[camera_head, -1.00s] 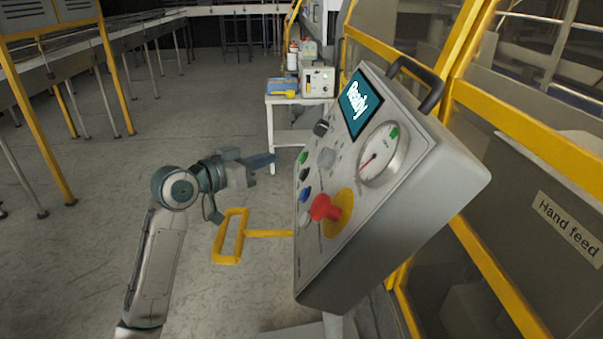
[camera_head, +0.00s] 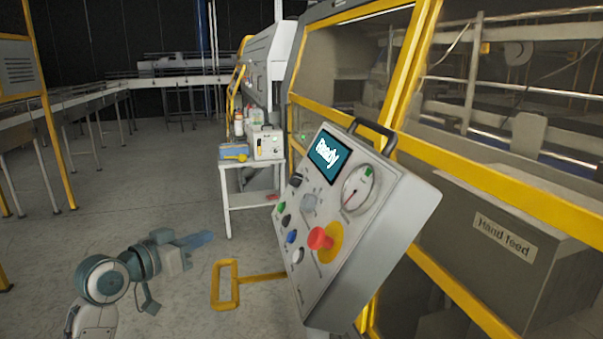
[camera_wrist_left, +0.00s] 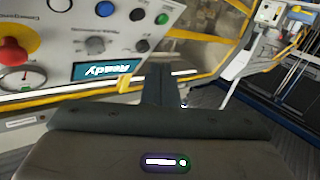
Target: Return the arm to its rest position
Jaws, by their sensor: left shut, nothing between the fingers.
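My left arm comes in at the lower left of the head view. My left gripper (camera_head: 201,240) is shut and empty, its fingers pointing right toward the control panel (camera_head: 385,228). A clear gap lies between the fingertips and the panel. The panel's screen (camera_head: 330,160) reads "Ready". In the left wrist view, the shut fingers (camera_wrist_left: 160,75) show beside the panel face, with the same screen (camera_wrist_left: 105,69) upside down. My right gripper is not in view.
A yellow handle-shaped bar (camera_head: 226,285) sticks out left of the panel, near my left gripper. A small white table (camera_head: 245,199) with bottles and a box stands behind. Yellow-framed machine guarding (camera_head: 480,175) fills the right. The floor at left is open.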

